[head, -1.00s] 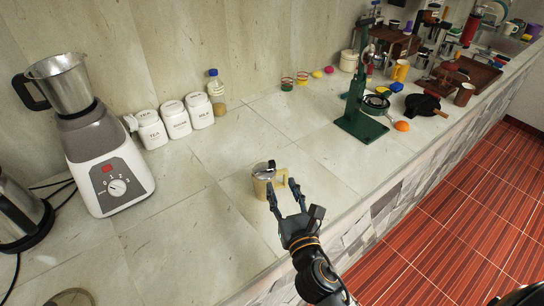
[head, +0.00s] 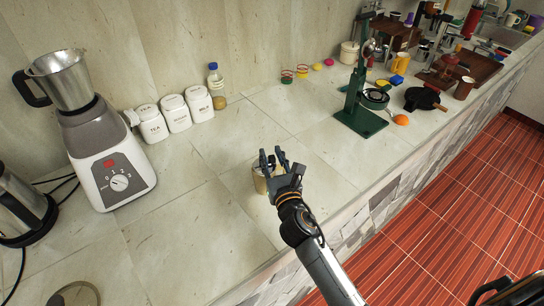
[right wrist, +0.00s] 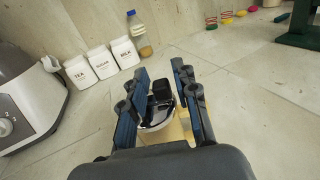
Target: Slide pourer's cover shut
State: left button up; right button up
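The pourer (head: 259,180) is a small tan jug with a metal top. It stands on the counter in the head view, mostly hidden behind my right gripper (head: 274,158). In the right wrist view the pourer (right wrist: 172,131) shows its pale body and shiny top with a dark cover piece (right wrist: 162,90) on it. My right gripper is open, its two fingers spread to either side of the pourer's top. I cannot tell whether a finger touches the cover.
A blender (head: 105,150) and three white canisters (head: 175,113) stand at the left and back. A green press (head: 362,110) stands to the right. The counter around the pourer is clear, and its front edge drops to a red floor (head: 440,220).

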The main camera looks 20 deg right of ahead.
grip_shut()
jog(key=shift+a, duration=0.6)
jog(key=shift+o, duration=2.2)
grip_release()
jog(key=s, duration=1.2)
jog(key=shift+a, duration=0.2)
